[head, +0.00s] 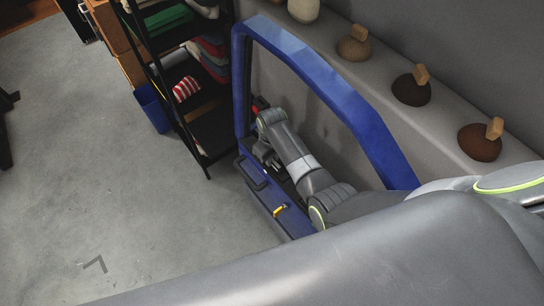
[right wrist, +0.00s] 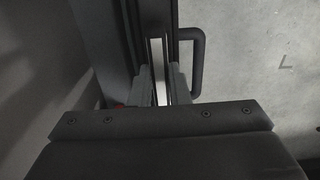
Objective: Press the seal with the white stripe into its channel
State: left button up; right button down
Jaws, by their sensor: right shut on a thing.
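The blue car door (head: 345,100) stands upright with an open window frame. My right arm reaches down to the door's inner side, and my right gripper (head: 268,163) is at the panel below the window opening. In the right wrist view my right gripper (right wrist: 160,86) is shut, one finger on each side of the seal with the white stripe (right wrist: 157,62). The bright stripe runs away from me between dark strips of the door. Whether the seal sits in its channel there cannot be told. My left gripper is not in view.
A dark handle (right wrist: 197,60) stands out just right of the fingers. A yellow part (head: 280,210) is on the door's lower panel. A black shelf (head: 207,125) with cloths and a blue bin (head: 152,108) stand left of the door.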

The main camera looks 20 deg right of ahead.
jog(key=shift+s+f, duration=0.45)
jog(key=shift+f, duration=0.2)
jog(key=c, duration=1.4)
grip_release()
jog(key=shift+w+d+f+b, duration=0.1)
jog(key=shift+b, duration=0.2)
jog(key=shift+r, duration=0.2)
jog(key=r, duration=1.3)
jog(key=shift+w, duration=0.4)
jog(key=shift+s, duration=0.1)
